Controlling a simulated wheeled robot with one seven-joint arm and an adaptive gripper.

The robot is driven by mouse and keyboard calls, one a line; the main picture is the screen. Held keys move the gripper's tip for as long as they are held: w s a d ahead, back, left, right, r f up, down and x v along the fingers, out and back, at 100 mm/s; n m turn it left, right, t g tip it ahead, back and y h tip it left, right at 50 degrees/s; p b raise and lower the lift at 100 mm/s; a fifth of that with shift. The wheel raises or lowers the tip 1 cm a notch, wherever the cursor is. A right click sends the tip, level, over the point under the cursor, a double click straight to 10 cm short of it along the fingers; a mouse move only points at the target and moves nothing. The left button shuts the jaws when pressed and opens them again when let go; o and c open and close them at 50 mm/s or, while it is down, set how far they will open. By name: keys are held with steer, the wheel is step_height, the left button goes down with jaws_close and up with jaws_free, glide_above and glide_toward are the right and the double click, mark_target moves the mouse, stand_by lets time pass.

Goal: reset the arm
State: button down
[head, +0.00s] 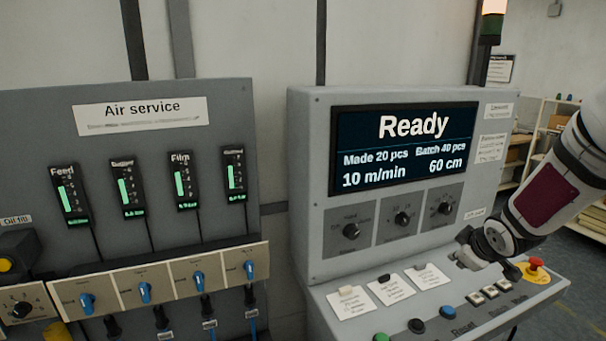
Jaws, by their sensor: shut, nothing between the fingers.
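My arm (548,197) comes in from the right edge, white with a dark red panel. My gripper (468,260) is at its lower end, grey and black, in front of the lower right of the control cabinet, over the sloping button panel. It is shut with nothing in it. Its fingers are small and partly hidden by the wrist, so I cannot tell whether they touch the panel.
The control cabinet (304,170) has a screen (405,150) reading "Ready", three knobs, and buttons including a red emergency stop (535,268) close to my gripper. An "Air service" panel (60,130) with gauges and blue knobs stands left. Shelves (550,125) stand behind my arm.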

steer(key=s+a+r+m+h, duration=0.1)
steer(key=s+a+r, duration=0.1)
steer(key=s+r, duration=0.15)
steer(key=s+a+r+m, duration=0.1)
steer(key=s+a+r, duration=0.2)
steer(key=r, duration=0.2)
steer(key=s+a+r+m+g+y, duration=0.1)
steer(key=s+a, duration=0.3)
steer(key=s, duration=0.4)
steer(key=s+a+r+m+y, duration=0.1)
steer(key=s+a+r, duration=0.3)
steer(key=s, duration=0.4)
steer(key=s+a+r+m+g, duration=0.1)
steer(key=s+a+r+m, duration=0.1)
steer(key=s+a, duration=0.3)
steer(key=s+m, duration=0.1)
steer(key=s, duration=0.1)
steer(key=shift+s+a+r+g+y, duration=0.15)
steer(key=shift+s+a+g+y, duration=0.15)
steer(key=shift+s+a+y, duration=0.1)
